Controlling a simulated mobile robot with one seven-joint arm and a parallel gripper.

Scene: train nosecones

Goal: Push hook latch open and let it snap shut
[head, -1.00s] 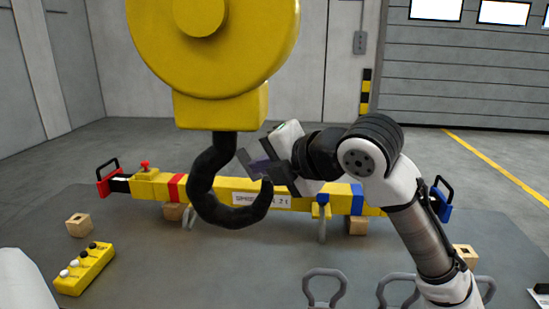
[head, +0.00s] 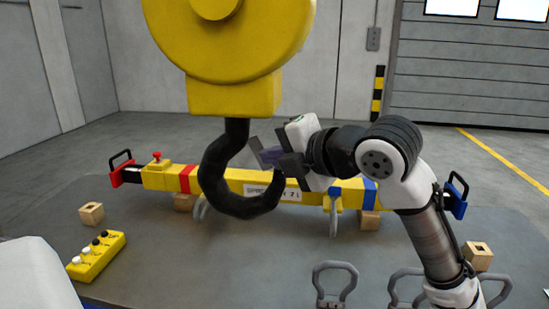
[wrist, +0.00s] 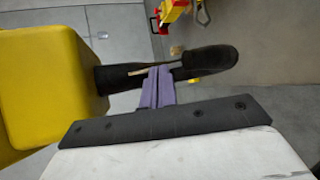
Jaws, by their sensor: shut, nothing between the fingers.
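The black crane hook (head: 222,190) hangs from a yellow block (head: 235,95), its tip pointing up on the right. My gripper (head: 270,156) is at the hook's opening, just above the tip, coming from the right. In the wrist view, my purple fingers (wrist: 155,88) are together, with nothing between them, and overlap the dark hook (wrist: 207,62). A thin tan strip (wrist: 140,71) beside the fingertips may be the latch's edge. The latch is not clear in the head view. I cannot tell whether the fingers touch it or how far it is open.
A yellow beam (head: 228,182) with red and blue bands lies behind the hook on wooden blocks on a grey table (head: 200,260). A yellow button box (head: 96,256) is at the left. Grey shackles (head: 334,283) stand at the front. A small wooden block (head: 91,213) is at left.

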